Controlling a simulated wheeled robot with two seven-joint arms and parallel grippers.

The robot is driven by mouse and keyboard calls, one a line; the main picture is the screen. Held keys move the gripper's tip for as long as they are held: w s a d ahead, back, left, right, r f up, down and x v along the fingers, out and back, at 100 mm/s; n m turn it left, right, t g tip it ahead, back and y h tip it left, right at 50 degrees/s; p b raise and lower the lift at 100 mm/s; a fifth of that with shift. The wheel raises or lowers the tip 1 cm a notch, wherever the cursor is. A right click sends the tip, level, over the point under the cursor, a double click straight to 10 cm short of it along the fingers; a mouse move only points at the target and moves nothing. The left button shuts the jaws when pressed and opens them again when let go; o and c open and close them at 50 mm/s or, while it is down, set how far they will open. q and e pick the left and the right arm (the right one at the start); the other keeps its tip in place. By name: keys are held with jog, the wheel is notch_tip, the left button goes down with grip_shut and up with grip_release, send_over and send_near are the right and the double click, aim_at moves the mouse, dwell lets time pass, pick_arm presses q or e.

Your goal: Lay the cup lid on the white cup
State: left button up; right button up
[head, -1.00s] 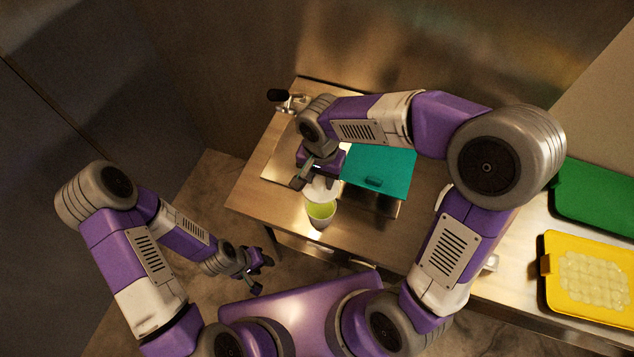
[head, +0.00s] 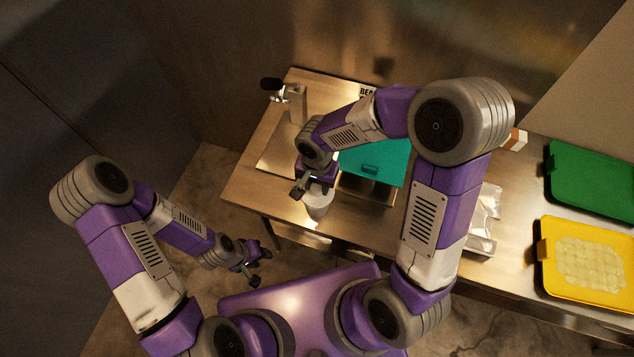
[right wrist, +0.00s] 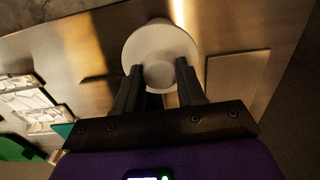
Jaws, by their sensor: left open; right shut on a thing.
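The white cup (head: 318,212) stands near the front left of the steel counter. The white round cup lid (right wrist: 160,42) fills the middle of the right wrist view, with its raised centre between my fingers. My right gripper (right wrist: 158,75) is shut on the lid; it also shows in the head view (head: 308,190), directly over the cup. The lid hides the cup's mouth and contents. I cannot tell whether the lid rests on the rim or hovers just above it. My left gripper (head: 256,265) is open and empty, off the counter's front left.
A teal lid or board (head: 375,160) lies right of the cup. A dispenser tap (head: 290,95) stands at the back left. Yellow (head: 547,285) and green (head: 600,180) trays are at the far right. The counter left of the cup is clear.

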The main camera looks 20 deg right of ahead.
aim_at(317, 187)
jog(key=shift+f+b, duration=0.55)
jog(key=shift+b, duration=0.05)
jog(key=o, duration=1)
jog(key=shift+r, duration=0.1)
jog(key=shift+r+p, duration=0.45)
jog(key=shift+p, duration=0.2)
notch_tip(317, 187, up, 12)
jog(key=shift+r+p, duration=0.1)
jog(key=shift+p, duration=0.5)
